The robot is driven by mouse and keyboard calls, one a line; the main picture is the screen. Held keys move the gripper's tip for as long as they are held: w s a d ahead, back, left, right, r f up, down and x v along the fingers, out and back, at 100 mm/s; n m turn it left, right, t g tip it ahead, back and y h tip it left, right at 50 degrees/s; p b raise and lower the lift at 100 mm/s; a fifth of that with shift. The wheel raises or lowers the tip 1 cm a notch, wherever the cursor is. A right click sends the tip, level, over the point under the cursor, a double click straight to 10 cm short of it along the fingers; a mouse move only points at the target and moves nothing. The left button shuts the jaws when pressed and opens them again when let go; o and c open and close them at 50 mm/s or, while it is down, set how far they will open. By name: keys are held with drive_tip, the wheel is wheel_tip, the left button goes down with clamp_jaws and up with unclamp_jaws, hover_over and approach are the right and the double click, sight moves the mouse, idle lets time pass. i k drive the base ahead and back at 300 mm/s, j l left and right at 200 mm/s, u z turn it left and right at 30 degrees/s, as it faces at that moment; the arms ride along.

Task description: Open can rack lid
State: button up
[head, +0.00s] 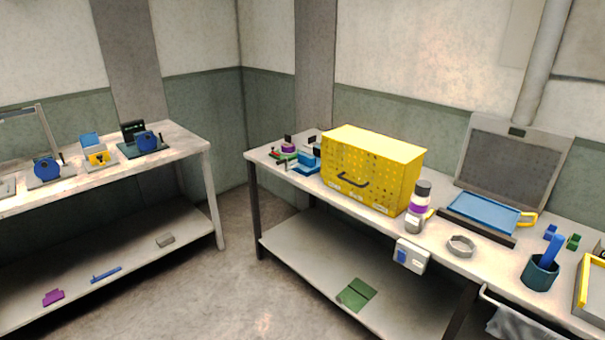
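A yellow perforated box (367,172), which I take to be the can rack, stands on the right-hand workbench (267,157). Its flat top (375,143) looks closed. A dark curved handle (352,181) and small pale labels show low on its front face. Its inside is hidden. My gripper is not in this view.
A dark-lidded bottle (421,194) stands close by the box's right corner. Farther right are a grey ring (461,246), a blue tray (483,213) before an upright dark panel (513,160), and a cup (540,273). Small items crowd the box's left. Floor between benches is clear.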

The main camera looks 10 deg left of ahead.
sight(331, 149)
drive_tip(key=u, duration=0.35)
drive_tip(key=i+u, duration=0.45)
drive_tip(key=i+l+u, duration=0.1)
drive_tip(key=i+u, duration=0.25)
drive_tip(key=u, duration=0.15)
drive_tip(key=i+l+u, duration=0.25)
drive_tip(key=u, duration=0.2)
drive_tip(key=i+l+u, duration=0.65)
drive_tip(key=l+u, duration=0.3)
